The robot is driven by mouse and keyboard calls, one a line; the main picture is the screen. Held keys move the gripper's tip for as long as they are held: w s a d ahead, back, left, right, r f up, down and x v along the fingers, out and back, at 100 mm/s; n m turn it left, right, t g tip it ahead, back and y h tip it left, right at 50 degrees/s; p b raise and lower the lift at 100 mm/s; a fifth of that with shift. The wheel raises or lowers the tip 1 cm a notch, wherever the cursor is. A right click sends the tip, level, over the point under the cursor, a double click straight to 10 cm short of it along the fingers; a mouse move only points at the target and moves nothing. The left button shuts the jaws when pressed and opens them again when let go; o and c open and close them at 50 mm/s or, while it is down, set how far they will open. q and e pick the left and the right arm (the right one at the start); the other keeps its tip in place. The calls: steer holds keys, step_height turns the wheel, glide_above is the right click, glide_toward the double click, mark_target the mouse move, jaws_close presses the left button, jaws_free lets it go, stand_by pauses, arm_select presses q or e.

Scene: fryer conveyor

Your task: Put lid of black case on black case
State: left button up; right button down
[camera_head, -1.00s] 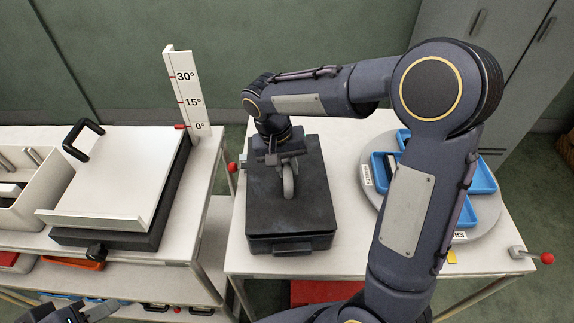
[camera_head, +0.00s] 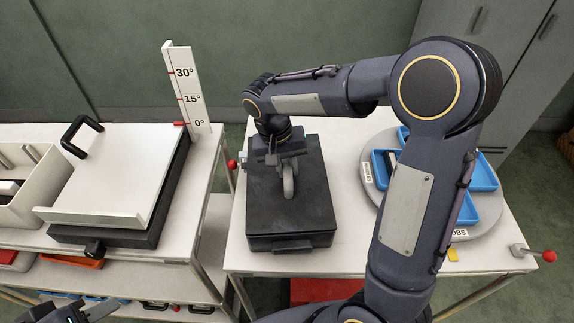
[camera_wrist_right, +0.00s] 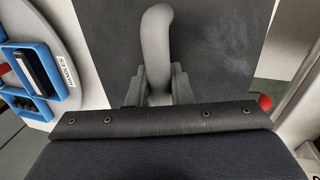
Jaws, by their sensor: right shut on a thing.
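The black case (camera_head: 290,243) stands on the right-hand white table in the head view. Its flat black lid (camera_head: 312,205) lies on top of it and covers the case opening. A grey curved handle (camera_wrist_right: 157,55) rises from the lid. My right gripper (camera_head: 284,165) is over the lid, and its fingers are shut on the handle. The right wrist view shows the gripper's two fingers (camera_wrist_right: 160,85) on either side of the handle. My left gripper (camera_head: 85,311) is at the bottom left edge, away from the case, and only partly in view.
A round turntable (camera_head: 380,200) with blue trays (camera_head: 484,178) is right of the case. A white tilting plate (camera_head: 110,180) with an angle scale (camera_head: 186,90) stands on the left table. A red-knobbed lever (camera_head: 533,254) sticks out at the right table edge.

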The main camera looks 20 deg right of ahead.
steer(key=shift+f, duration=0.2)
steer(key=c, duration=0.9)
jaws_free()
steer(key=shift+r+p, duration=2.75)
steer(key=shift+r, duration=0.75)
step_height(320, 180, up, 8)
steer(key=a, duration=0.1)
steer(key=shift+w+a+f, duration=0.15)
steer(key=shift+w+a, duration=0.05)
